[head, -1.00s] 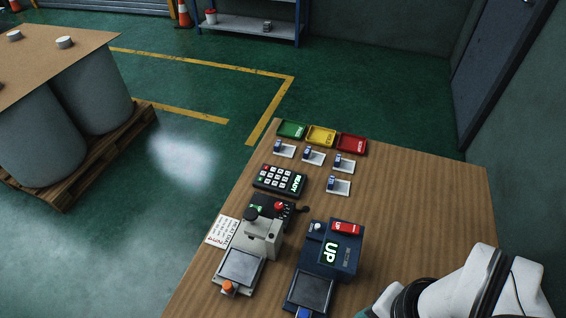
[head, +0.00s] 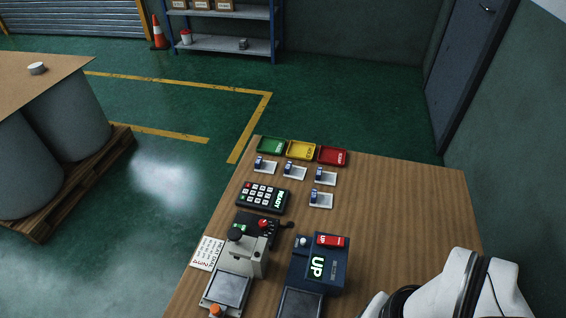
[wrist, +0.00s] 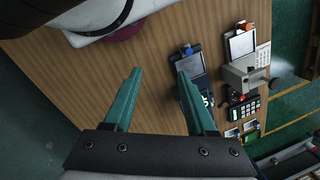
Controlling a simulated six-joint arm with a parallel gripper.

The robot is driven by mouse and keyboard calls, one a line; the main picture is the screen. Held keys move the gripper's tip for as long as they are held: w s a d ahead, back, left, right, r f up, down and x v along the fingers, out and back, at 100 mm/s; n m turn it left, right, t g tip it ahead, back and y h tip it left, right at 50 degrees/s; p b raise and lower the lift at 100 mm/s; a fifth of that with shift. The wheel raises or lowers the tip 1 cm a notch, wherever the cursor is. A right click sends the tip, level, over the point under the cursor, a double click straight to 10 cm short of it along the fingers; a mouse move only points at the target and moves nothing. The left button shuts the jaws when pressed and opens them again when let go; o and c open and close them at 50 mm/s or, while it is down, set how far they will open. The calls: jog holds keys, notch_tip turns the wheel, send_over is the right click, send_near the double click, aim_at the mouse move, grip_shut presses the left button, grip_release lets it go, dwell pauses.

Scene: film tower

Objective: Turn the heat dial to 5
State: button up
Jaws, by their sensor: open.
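The heat dial is a red knob (head: 264,223) on a small dark box (head: 256,230) in the left part of the wooden bench. The dial's scale and pointer are too small to read. A white paper note (head: 207,253) with "HEAT DIAL" and a red line lies to its left. In the wrist view the red knob (wrist: 241,97) is at the right, small. My gripper (wrist: 160,73) shows there with two teal fingers apart and nothing between them. It is over bare bench, well away from the dial. The head view shows only my white arm at lower right.
A grey press-like device (head: 255,260) stands just in front of the dial. A keypad (head: 263,196) reading "READY" is behind the dial, then coloured trays (head: 301,150). The bench's right side (head: 400,210) is clear.

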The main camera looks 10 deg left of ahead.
jog(key=w+a+r+n, duration=0.25)
jog(key=w+n, duration=0.25)
jog(key=w, duration=0.3)
jog(key=n+h, duration=0.2)
jog(key=n, duration=1.6)
send_over(263, 223)
notch_tip(263, 223, down, 5)
notch_tip(263, 223, down, 16)
jog(key=shift+w+r, duration=0.1)
jog(key=shift+r, duration=0.05)
grip_shut()
